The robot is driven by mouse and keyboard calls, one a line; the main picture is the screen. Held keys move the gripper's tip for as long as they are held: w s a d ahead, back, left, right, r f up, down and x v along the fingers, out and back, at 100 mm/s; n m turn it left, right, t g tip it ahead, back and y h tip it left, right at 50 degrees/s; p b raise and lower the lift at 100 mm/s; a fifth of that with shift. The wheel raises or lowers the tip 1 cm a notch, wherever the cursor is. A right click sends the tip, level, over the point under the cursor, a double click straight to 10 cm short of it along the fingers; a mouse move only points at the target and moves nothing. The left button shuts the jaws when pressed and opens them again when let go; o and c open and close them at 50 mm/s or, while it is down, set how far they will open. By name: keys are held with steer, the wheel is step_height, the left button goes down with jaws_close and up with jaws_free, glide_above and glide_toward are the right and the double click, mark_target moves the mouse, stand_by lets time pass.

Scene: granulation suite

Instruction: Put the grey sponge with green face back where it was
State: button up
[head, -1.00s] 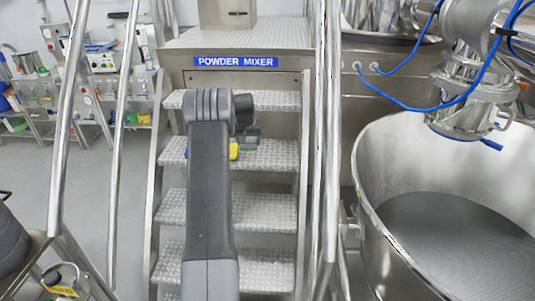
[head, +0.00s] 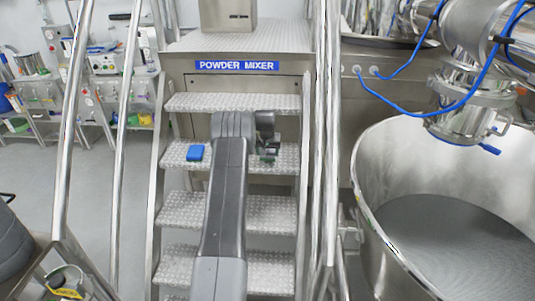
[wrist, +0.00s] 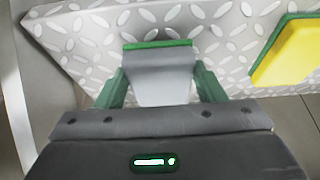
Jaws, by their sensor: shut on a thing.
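The grey sponge with green face (wrist: 158,78) is between the two green fingers of my gripper (wrist: 160,88) in the wrist view. My gripper is shut on it. Its green face shows as a strip along the far edge, over the patterned metal tread (wrist: 95,35). I cannot tell whether the sponge touches the tread. In the head view my gripper (head: 268,152) is at the right part of the second step from the top (head: 284,163); the sponge is too small there to make out clearly.
A yellow sponge with a green face (wrist: 287,52) lies on the tread to the right in the wrist view. A blue block (head: 195,153) lies on the step's left part. Metal handrails (head: 313,150) flank the stairs. A large steel bowl (head: 372,240) stands at right.

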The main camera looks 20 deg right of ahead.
steer(key=shift+f, duration=0.7)
steer(key=shift+f, duration=0.15)
steer(key=o, duration=1)
steer(key=shift+c, duration=0.2)
steer(key=shift+r, duration=0.45)
steer(key=b+v, duration=0.2)
steer(key=v, duration=0.9)
steer(key=shift+s+r, duration=0.2)
